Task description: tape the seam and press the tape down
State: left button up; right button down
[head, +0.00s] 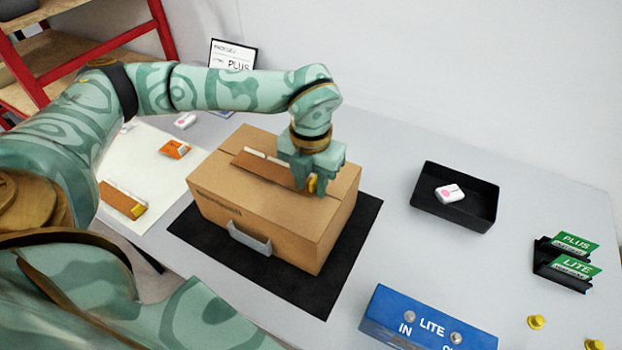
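A closed brown cardboard box (265,222) with a grey handle on its front stands on a black mat (312,290). A brown strip (262,167), seemingly the tape, runs along the middle of the box top, with white bits along its far edge. My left gripper (313,183) points down over the right part of the top. Its fingers stand either side of the strip's yellow end and appear shut on it. Whether the strip touches the box all along is unclear. My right gripper is out of view.
A similar strip with a yellow end (122,199) and an orange piece (175,149) lie on a white sheet at left. A black tray (470,215) holds a white item (450,193). A blue LITE box (425,322) and a green card holder (568,262) stand at right.

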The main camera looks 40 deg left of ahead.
pick_arm(q)
jog(key=shift+r, duration=0.1)
notch_tip(320, 180, up, 7)
jog(key=p, duration=0.6)
dwell(0.3)
jog(key=shift+c, duration=0.3)
